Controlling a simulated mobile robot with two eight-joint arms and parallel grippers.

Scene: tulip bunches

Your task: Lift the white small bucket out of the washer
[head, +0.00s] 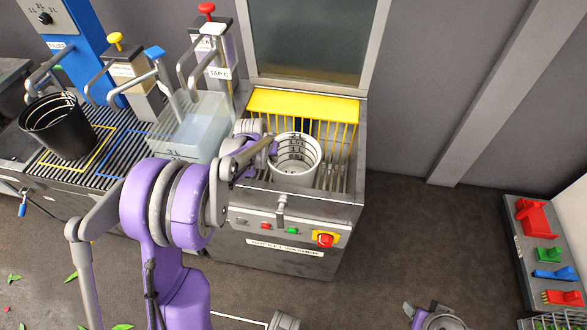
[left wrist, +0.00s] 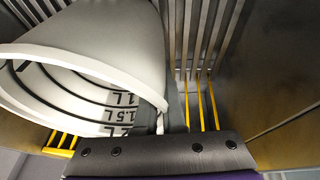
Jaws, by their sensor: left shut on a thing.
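The white small bucket (head: 295,173) sits in the rack area of the washer (head: 290,225), upright or nearly so, with dark level marks inside. In the left wrist view the bucket (left wrist: 95,55) fills the left side, with 1 L, 1.5 L and 2 L marks showing. My left gripper (head: 271,147) reaches in from the left and is shut on the bucket's left rim. The bucket's base is hidden by the washer's front. At the bottom right, a grey and purple part of my right arm (head: 432,318) shows; its jaws cannot be made out.
Yellow bars (head: 330,125) and metal slats surround the bucket. A clear tank (head: 190,128) and a black bucket (head: 60,125) stand to the left. A red button (head: 325,240) is on the washer's front. Open floor lies to the right, before a shelf (head: 528,275).

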